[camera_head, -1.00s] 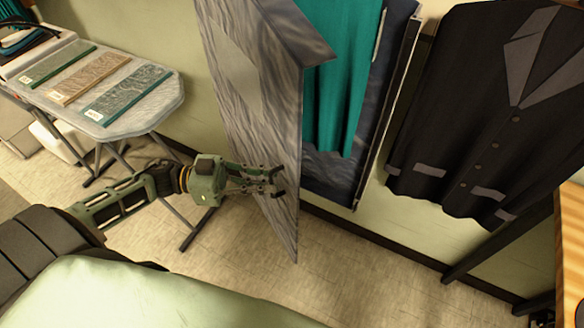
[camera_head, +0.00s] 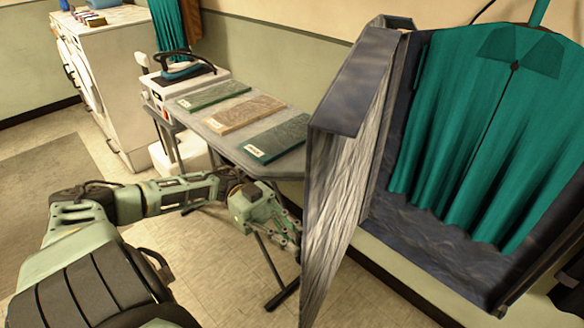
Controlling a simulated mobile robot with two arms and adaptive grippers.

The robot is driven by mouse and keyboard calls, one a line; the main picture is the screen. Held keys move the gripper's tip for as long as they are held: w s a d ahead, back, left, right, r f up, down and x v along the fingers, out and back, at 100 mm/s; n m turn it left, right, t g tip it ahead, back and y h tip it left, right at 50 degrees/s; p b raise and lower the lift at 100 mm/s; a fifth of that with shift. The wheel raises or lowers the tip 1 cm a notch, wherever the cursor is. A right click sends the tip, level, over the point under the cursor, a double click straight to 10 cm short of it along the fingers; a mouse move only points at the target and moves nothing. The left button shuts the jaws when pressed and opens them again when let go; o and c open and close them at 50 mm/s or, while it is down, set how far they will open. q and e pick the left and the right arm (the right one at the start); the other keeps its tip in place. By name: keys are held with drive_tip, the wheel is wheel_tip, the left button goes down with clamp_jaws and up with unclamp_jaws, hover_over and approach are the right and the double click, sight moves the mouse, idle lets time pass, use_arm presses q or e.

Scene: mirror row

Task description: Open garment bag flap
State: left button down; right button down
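The garment bag (camera_head: 430,225) hangs on the wall at the right, dark blue inside, with a teal pleated garment (camera_head: 470,120) hanging in it. Its flap (camera_head: 345,185), grey and wrinkled with a dark blue top part, stands swung out to the left of the bag, so the inside shows. My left gripper (camera_head: 297,245) is at the flap's left edge, low down, with its fingertips close to or against it. The view does not show clearly whether the fingers are apart or hold the edge. My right gripper is out of view.
An ironing board (camera_head: 215,130) with several labelled fabric samples stands left of the flap, with an iron (camera_head: 180,72) at its far end. A white cabinet (camera_head: 110,60) stands at the far left. Bare floor (camera_head: 230,270) lies below the board and flap.

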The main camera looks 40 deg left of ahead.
use_arm(q)
drive_tip(key=shift+w+a+r, duration=0.1)
drive_tip(key=shift+a, duration=0.3)
drive_tip(key=c, duration=1.9)
unclamp_jaws()
drive_tip(key=shift+w, duration=0.1)
drive_tip(key=a, duration=1.2)
drive_tip(key=shift+w+d, duration=0.1)
drive_tip(key=shift+w, duration=0.05)
